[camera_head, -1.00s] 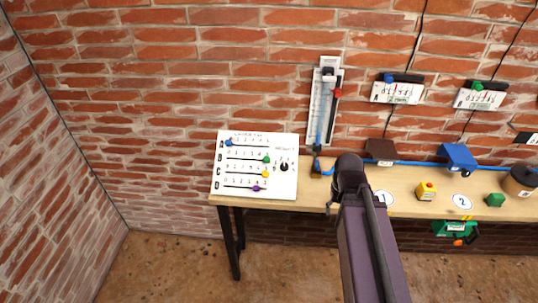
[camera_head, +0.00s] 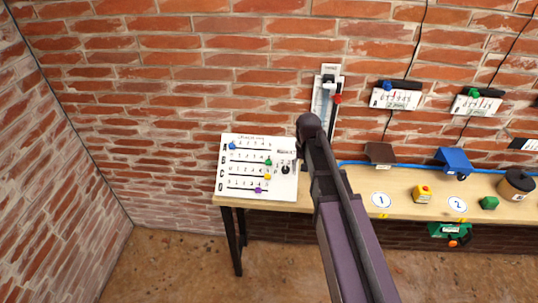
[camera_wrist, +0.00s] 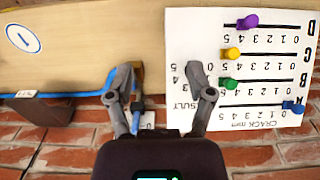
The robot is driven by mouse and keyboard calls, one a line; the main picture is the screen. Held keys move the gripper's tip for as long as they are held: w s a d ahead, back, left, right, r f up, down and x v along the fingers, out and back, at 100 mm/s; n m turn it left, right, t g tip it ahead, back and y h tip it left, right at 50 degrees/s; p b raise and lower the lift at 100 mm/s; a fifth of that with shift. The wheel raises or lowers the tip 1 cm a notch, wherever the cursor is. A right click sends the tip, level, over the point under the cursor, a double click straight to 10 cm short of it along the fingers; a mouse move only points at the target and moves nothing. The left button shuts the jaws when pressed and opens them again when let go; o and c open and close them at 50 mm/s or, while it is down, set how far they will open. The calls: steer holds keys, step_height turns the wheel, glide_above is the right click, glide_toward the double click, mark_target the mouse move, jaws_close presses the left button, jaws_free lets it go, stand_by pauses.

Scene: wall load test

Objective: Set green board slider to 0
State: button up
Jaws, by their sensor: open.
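The white slider board (camera_head: 228,194) stands on the left end of the table against the brick wall. Its green slider (camera_head: 268,162) sits near the right, high-number end of row B. In the upside-down wrist view the green slider (camera_wrist: 228,83) is near the 5. The blue slider (camera_head: 232,146), yellow slider (camera_head: 267,177) and purple slider (camera_head: 258,190) are on the other rows. My gripper (camera_wrist: 160,82) is open and empty in the wrist view, beside the board's dial side, with one finger over its edge. In the head view my arm hides the fingers.
The gauge (camera_head: 326,98) on the wall is close by, partly behind my arm. A blue cable (camera_head: 400,163) runs along the table's back.

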step_height(320, 180, up, 5)
steer(key=p, duration=0.4)
glide_above(268, 161)
steer(key=shift+w, duration=0.1)
steer(key=shift+f, duration=0.2)
step_height(268, 161, down, 13)
steer(key=b, duration=1.3)
steer(key=shift+f+b, duration=0.15)
steer(key=shift+b, duration=0.25)
jaws_close()
